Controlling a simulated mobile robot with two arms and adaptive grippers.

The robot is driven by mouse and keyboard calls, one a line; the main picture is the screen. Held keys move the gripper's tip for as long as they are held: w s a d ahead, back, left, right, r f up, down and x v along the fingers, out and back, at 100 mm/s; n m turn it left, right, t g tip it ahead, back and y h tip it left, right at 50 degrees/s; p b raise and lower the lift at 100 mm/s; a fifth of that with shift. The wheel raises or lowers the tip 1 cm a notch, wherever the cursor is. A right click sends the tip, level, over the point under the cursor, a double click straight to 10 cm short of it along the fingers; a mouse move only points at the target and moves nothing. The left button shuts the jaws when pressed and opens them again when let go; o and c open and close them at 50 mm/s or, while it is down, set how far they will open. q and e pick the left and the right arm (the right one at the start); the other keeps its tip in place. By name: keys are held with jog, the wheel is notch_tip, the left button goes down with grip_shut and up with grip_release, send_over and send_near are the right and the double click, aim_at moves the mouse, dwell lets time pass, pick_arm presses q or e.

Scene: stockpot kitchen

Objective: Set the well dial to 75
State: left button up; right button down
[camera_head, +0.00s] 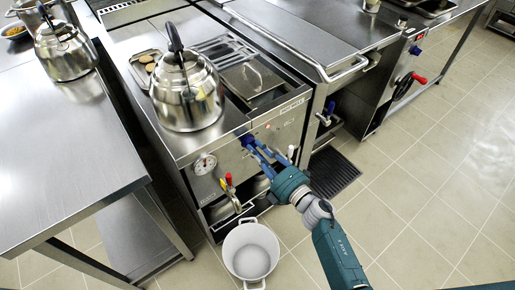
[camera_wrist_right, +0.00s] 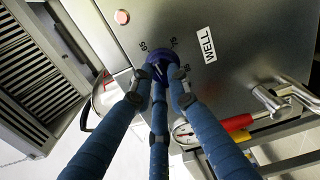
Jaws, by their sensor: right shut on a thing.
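The well dial is a dark blue knob (camera_head: 247,140) on the steel front panel of the counter unit. It also shows in the right wrist view (camera_wrist_right: 160,62), beside the white WELL label (camera_wrist_right: 207,45). My left gripper is not in view.
A round gauge (camera_head: 205,163) and a tap with red and yellow handles (camera_head: 229,183) sit left of the dial. A white pot (camera_head: 250,251) stands on the floor below. A steel kettle (camera_head: 186,92) stands on the counter. The tiled floor at right is clear.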

jog(key=m+p, duration=0.2)
jog(key=m, duration=0.3)
jog(key=shift+d+m, duration=0.15)
jog(key=shift+m, duration=0.15)
jog(key=m, duration=0.2)
jog(key=m+p, duration=0.1)
jog(key=m, duration=0.1)
jog(key=shift+f+m, duration=0.2)
jog(key=shift+m, duration=0.2)
jog(key=c, duration=1.7)
grip_release()
jog(key=shift+w, duration=0.1)
jog(key=shift+o, duration=0.2)
jog(key=v, duration=1.2)
